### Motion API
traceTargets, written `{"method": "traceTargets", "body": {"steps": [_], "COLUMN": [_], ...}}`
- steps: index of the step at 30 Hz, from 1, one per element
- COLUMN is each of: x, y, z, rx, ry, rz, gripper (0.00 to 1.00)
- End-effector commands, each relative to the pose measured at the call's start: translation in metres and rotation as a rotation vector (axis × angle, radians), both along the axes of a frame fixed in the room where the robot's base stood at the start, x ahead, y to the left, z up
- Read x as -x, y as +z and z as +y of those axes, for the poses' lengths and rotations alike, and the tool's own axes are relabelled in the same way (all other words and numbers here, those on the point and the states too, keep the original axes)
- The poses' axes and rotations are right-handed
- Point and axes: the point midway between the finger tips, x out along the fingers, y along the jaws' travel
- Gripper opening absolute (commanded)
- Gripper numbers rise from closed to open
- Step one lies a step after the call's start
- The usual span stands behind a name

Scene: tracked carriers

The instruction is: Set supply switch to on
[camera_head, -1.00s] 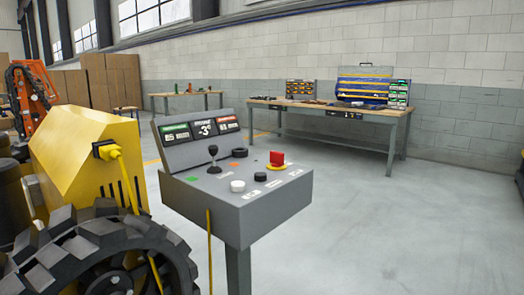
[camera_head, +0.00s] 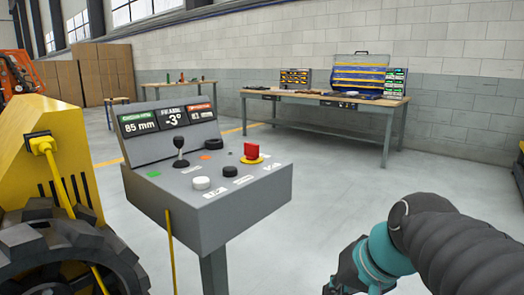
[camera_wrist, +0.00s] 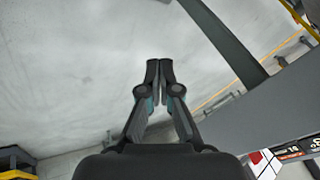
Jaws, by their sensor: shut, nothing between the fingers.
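The grey control console (camera_head: 205,208) stands left of centre in the head view. On its sloped top are a red switch on a yellow base (camera_head: 252,153), a black-knobbed joystick (camera_head: 180,151), a white button (camera_head: 201,183), a black button (camera_head: 230,171) and another black knob (camera_head: 212,144). The labels are too small to read, so I cannot tell which one is the supply switch. My gripper (camera_wrist: 159,70) is shut and empty in the wrist view. In the head view my arm is at lower right, apart from the console; the fingertips there are unclear.
A yellow machine (camera_head: 38,150) with a large black tyre (camera_head: 75,245) stands close left of the console. A workbench (camera_head: 320,98) with tool cases is at the back. The floor (camera_head: 350,185) right of the console is clear.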

Motion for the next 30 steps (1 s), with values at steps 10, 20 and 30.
{"method": "traceTargets", "body": {"steps": [10, 20, 30], "x": [-0.145, -0.259, -0.290], "y": [0.075, 0.146, 0.170], "z": [0.044, 0.021, 0.008], "rx": [-0.581, -1.052, -1.199], "ry": [-0.032, 0.027, 0.068], "rz": [0.038, -0.044, -0.093], "gripper": [0.00, 0.00, 0.00]}}
